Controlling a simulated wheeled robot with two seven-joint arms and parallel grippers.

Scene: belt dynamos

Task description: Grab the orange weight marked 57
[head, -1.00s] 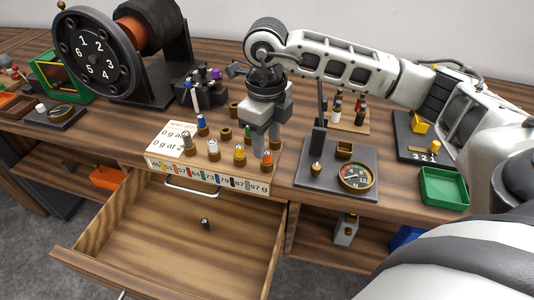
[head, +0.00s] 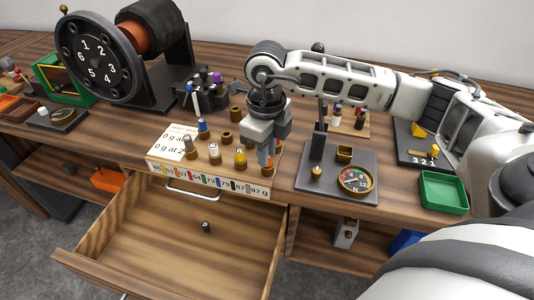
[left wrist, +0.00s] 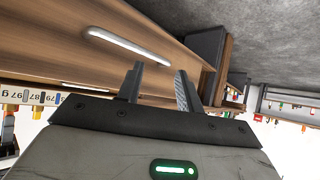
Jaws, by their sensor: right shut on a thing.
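The weight rack (head: 163,163) is a light block with a front strip of colored number labels. My right gripper (head: 266,157) points down at its right end and is shut on the orange weight (head: 268,162), mostly hidden by the fingers. I cannot read a 57 on the weight itself. Yellow (head: 240,156), white (head: 214,152), grey (head: 190,147) and blue-topped (head: 203,128) weights stand in the rack to the left. My left gripper (left wrist: 160,85) shows only in the left wrist view, open and empty, near the drawer front.
An open drawer (head: 150,235) below the rack holds a small dark weight (head: 206,226). A scale with a dial (head: 355,179) stands right of the rack. A green tray (head: 443,192) is further right. A numbered wheel (head: 87,60) stands at the back left.

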